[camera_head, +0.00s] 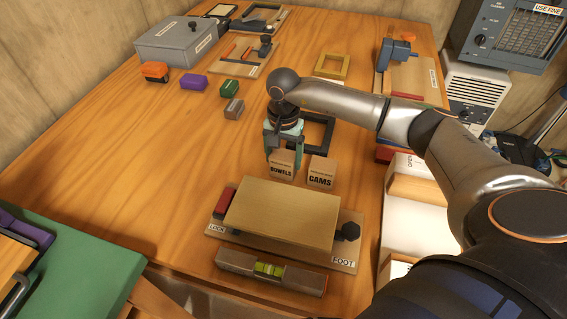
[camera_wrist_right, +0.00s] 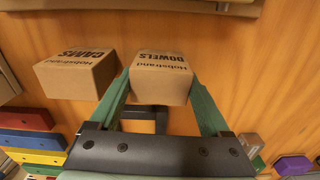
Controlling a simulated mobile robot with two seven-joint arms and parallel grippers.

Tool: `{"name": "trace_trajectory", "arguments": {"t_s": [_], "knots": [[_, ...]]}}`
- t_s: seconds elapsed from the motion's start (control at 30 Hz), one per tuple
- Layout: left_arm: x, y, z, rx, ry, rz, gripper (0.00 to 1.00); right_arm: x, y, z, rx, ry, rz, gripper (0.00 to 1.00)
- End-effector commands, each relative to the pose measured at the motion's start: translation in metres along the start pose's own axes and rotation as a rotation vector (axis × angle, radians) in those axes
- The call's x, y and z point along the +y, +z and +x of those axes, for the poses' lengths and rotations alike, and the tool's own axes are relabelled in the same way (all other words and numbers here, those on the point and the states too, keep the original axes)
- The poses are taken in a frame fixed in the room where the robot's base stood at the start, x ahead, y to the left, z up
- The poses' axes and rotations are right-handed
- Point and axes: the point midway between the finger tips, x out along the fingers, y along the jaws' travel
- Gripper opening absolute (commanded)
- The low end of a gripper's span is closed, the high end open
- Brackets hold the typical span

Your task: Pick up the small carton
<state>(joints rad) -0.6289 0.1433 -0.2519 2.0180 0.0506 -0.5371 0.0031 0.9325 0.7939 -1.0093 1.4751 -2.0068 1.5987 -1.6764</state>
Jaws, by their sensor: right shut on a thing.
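A small brown carton marked DOWELS (camera_head: 281,167) is between the fingers of my right gripper (camera_head: 284,150), on the wooden table's middle. In the right wrist view the green fingers (camera_wrist_right: 161,88) press on both sides of this carton (camera_wrist_right: 160,82). I cannot tell whether its base touches the table. A similar carton marked CAMS (camera_head: 321,174) stands just to its right, apart from it. In the right wrist view the CAMS carton (camera_wrist_right: 76,76) is on the left. My left gripper is not in view.
A board (camera_head: 282,214) on a labelled base and a spirit level (camera_head: 270,272) lie in front of the cartons. A dark square frame (camera_head: 318,131) is behind. Small coloured blocks, such as the green one (camera_head: 229,89), sit further back. The left middle of the table is clear.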

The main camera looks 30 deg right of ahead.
Motion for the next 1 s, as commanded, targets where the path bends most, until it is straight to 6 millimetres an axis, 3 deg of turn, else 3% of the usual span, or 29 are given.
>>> {"name": "trace_trajectory", "arguments": {"t_s": [0.03, 0.23, 0.63, 0.83, 1.0], "knots": [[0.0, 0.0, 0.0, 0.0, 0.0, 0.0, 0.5, 0.0, 0.0, 0.0, 0.0, 0.0, 0.0, 0.43], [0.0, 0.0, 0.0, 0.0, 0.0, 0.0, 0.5, 0.0, 0.0, -0.001, 0.001, -0.001, 0.0, 0.2], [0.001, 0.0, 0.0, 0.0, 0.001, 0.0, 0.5, -0.001, -0.001, -0.009, 0.002, -0.002, 0.0, 0.2], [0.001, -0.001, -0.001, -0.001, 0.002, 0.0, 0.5, 0.0, 0.001, -0.037, 0.003, -0.003, -0.001, 0.2], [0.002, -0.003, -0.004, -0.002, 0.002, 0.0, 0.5, 0.009, 0.03, -0.072, 0.004, -0.005, -0.006, 0.2]]}}
